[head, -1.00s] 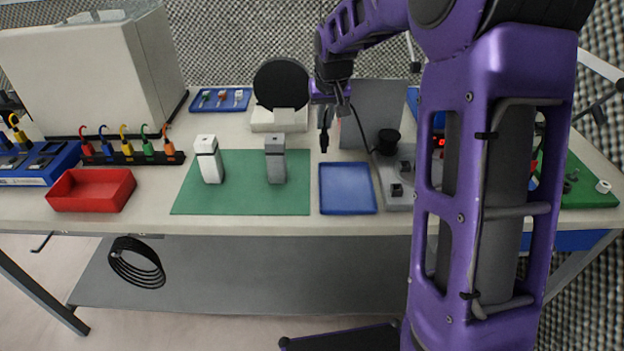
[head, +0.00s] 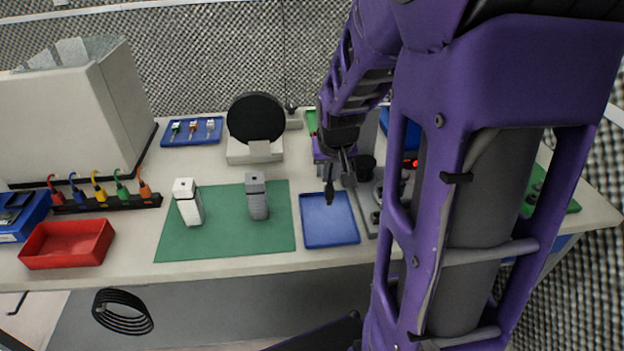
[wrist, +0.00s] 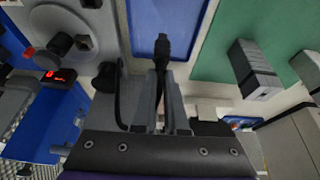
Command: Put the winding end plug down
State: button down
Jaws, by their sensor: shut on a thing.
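The winding end plug (head: 329,189) is a small black plug held below my gripper (head: 338,166), which is shut on it. In the head view the plug overlaps the upper part of the blue tray (head: 330,236). In the wrist view the plug (wrist: 162,48) sticks out from between the fingers (wrist: 164,88), with the empty blue tray (wrist: 190,22) behind it. I cannot tell whether the plug touches the tray.
Left of the tray is a green mat (head: 222,246) with a white block (head: 187,204) and a grey block (head: 257,198) standing on it. A grey fixture with black knobs (wrist: 60,43) stands on the tray's other side. A red bin (head: 66,244) is farther left.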

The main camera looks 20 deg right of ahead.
aim_at(330, 186)
jog(key=shift+f+b, duration=0.55)
jog(key=shift+f, duration=2.1)
jog(key=c, duration=0.9)
grip_release()
jog(key=shift+c, duration=0.2)
jog(key=shift+r, duration=0.1)
